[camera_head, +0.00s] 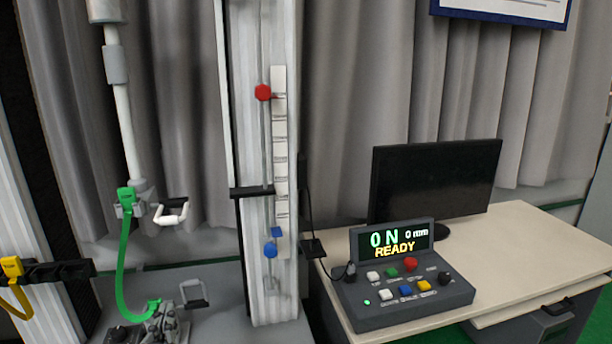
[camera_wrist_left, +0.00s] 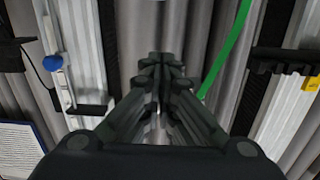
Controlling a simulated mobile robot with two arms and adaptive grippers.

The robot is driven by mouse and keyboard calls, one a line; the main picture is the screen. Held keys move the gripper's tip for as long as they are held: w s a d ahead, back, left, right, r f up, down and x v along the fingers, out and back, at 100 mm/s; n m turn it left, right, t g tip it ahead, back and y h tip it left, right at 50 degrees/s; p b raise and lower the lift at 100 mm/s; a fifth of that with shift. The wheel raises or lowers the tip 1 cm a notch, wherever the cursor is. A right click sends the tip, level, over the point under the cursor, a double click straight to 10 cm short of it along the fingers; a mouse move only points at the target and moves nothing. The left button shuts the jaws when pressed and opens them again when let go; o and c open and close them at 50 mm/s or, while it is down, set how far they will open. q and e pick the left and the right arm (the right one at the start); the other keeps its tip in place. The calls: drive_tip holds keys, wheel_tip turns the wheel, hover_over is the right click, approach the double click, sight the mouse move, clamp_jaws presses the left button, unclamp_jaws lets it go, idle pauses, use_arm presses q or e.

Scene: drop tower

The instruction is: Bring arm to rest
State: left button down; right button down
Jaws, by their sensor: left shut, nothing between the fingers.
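My left gripper (camera_head: 166,314) is low at the left of the head view, in front of the grey base between the two white columns. In the left wrist view its dark fingers (camera_wrist_left: 160,70) are together and hold nothing. A green strap (camera_head: 124,260) hangs from the white rod (camera_head: 125,115) and ends close to the gripper in the picture. The strap also shows in the wrist view (camera_wrist_left: 232,45), passing behind the fingers. I cannot tell whether they touch. My right gripper is not in view.
The middle column (camera_head: 237,120) carries a red knob (camera_head: 263,92) and a blue knob (camera_head: 270,250). A black bracket (camera_head: 60,271) juts from the left column. A desk (camera_head: 520,235) at right bears a monitor (camera_head: 433,180) and a control box (camera_head: 410,307) reading "0 N, 0 mm, READY".

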use_arm(q)
drive_tip(key=s+d+f+m+g+h, duration=0.25)
drive_tip(key=s+f+g, duration=0.45)
drive_tip(key=s+f, duration=0.55)
drive_tip(key=s+d+f+m+g+h, duration=0.2)
drive_tip(key=s+d+f+g, duration=0.3)
drive_tip(key=s+f, duration=0.8)
wheel_tip(320, 180, down, 23)
drive_tip(key=s+g+p, duration=0.1)
drive_tip(key=s+g, duration=0.1)
drive_tip(key=s+a+f, duration=0.1)
drive_tip(key=s+f, duration=0.6)
drive_tip(key=s, duration=0.1)
drive_tip(key=s+a+f+g+p, duration=0.1)
drive_tip(key=s+a+f, duration=0.1)
drive_tip(key=s+f, duration=0.6)
drive_tip(key=shift+s+a+g, duration=0.3)
drive_tip(key=shift+s, duration=0.3)
drive_tip(key=shift+s, duration=0.1)
